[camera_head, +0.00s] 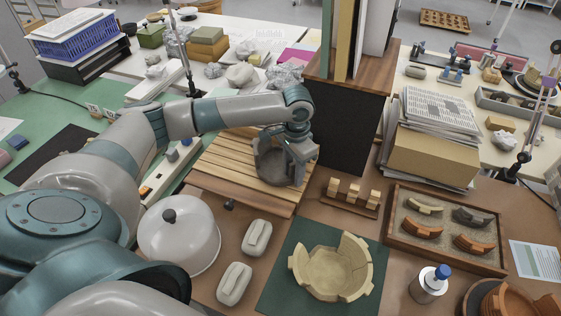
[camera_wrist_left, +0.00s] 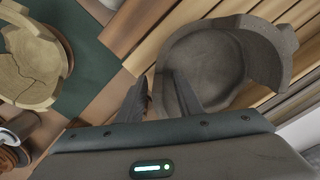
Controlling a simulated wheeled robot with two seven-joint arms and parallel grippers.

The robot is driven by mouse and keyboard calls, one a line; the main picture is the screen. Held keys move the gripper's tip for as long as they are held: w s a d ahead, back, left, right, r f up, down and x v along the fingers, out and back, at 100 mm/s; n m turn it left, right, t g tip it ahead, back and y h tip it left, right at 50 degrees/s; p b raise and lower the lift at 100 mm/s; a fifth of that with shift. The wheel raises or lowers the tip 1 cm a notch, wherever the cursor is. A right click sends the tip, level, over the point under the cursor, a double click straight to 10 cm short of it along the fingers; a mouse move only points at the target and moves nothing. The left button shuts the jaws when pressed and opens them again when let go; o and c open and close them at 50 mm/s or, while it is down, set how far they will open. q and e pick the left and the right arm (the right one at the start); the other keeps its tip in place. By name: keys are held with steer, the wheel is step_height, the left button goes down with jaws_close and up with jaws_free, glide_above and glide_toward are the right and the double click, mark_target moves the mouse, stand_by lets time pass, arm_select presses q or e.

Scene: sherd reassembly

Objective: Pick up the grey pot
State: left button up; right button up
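The grey pot (camera_head: 268,161) is a broken, open-topped vessel standing on a slatted wooden board (camera_head: 222,166) in the head view. Its interior and jagged rim show in the left wrist view (camera_wrist_left: 215,62). My left gripper (camera_head: 297,171) is at the pot's right side in the head view. In the left wrist view its two fingers (camera_wrist_left: 164,88) are apart, one outside the pot and one over its inside, with the near wall between them. I cannot tell whether either finger touches the wall. My right gripper is not in view.
A cream, partly assembled bowl (camera_head: 333,270) sits on a green mat (camera_head: 284,262) in front. A white dome with a black knob (camera_head: 180,235) stands left of the mat. A dark-sided shelf box (camera_head: 346,120) rises close behind the gripper. A sherd tray (camera_head: 447,254) lies right.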

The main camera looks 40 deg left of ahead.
arm_select(q)
jaws_close()
steer(key=shift+s+d, duration=0.1)
stand_by(1.2)
